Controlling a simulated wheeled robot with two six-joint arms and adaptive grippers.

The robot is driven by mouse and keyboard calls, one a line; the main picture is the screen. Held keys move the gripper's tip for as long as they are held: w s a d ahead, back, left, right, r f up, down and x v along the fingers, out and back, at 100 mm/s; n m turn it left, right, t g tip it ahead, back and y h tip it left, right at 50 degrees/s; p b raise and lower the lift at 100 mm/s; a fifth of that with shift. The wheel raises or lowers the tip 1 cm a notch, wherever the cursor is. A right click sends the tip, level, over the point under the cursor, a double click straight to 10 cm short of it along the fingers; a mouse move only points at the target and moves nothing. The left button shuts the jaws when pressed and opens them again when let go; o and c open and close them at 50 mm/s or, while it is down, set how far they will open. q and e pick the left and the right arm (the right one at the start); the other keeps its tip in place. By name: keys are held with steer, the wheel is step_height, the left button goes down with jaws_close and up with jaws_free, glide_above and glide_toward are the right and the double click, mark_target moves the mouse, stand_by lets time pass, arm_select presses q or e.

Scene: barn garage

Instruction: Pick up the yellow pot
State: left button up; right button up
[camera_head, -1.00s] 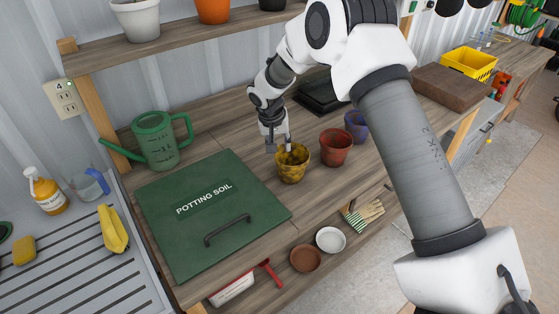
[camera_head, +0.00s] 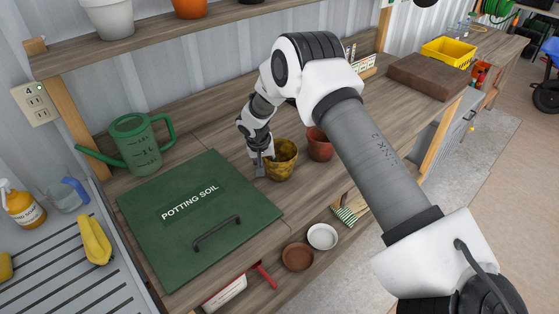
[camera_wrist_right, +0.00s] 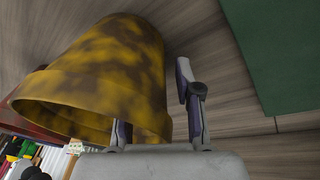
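The yellow pot (camera_head: 281,162), mottled with dark patches, stands upright on the wooden bench beside the potting soil lid. My right gripper (camera_head: 261,168) is low at the pot's left side in the head view. In the right wrist view the pot (camera_wrist_right: 125,65) fills the upper left, with its rim close to the fingers. My right gripper (camera_wrist_right: 158,115) is open there, its fingers apart. One finger overlaps the pot's rim and the other is outside the wall. I cannot tell whether the fingers touch the pot. My left gripper is not in view.
The green potting soil lid (camera_head: 170,235) lies left of the pot. A red pot (camera_head: 319,145) stands close on the right. A green watering can (camera_head: 137,145) is at the back left. A white saucer (camera_head: 322,237) and a brown saucer (camera_head: 298,257) sit on the lower shelf.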

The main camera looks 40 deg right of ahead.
steer(key=shift+w+f, duration=0.1)
steer(key=shift+w, duration=0.1)
steer(key=shift+c, duration=0.4)
steer(key=shift+a, duration=0.1)
jaws_close()
steer(key=shift+s, duration=0.15)
